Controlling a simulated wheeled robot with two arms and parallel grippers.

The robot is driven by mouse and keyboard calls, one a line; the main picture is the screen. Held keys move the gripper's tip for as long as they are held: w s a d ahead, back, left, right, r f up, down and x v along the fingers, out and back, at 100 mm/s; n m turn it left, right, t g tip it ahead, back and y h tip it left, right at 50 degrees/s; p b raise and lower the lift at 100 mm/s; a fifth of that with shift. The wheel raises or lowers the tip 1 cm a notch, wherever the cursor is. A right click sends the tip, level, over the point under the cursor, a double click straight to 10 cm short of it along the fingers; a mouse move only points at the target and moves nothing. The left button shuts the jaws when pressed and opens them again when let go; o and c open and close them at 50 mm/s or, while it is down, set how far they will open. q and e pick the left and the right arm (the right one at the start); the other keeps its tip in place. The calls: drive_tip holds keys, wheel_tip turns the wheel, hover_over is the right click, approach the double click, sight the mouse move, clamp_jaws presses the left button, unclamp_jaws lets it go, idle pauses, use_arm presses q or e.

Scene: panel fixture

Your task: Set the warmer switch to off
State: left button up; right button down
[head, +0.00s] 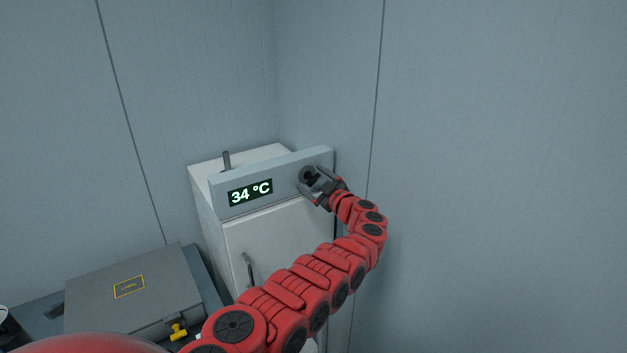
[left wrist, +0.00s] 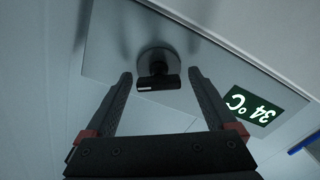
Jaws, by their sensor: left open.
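The warmer (head: 265,235) is a pale cabinet with a grey control panel (head: 285,180) on top. A lit display (head: 250,192) on the panel reads 34 °C. The dark round warmer switch (head: 308,174) is at the panel's right end. In the left wrist view the switch (left wrist: 157,68) shows a round base and a dark bar handle with a pale mark. My left gripper (head: 317,186) is open in front of the switch. In the left wrist view its fingertips (left wrist: 160,76) are on either side of the handle, apart from it. My right gripper is not in view.
The warmer's door has a vertical handle (head: 249,270). A dark post (head: 226,160) stands behind the panel. A grey case (head: 135,285) with a yellow latch lies on a dark surface at the lower left. Walls stand close behind and to the right.

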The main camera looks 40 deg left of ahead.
use_arm(q)
drive_tip(key=c, duration=1.4)
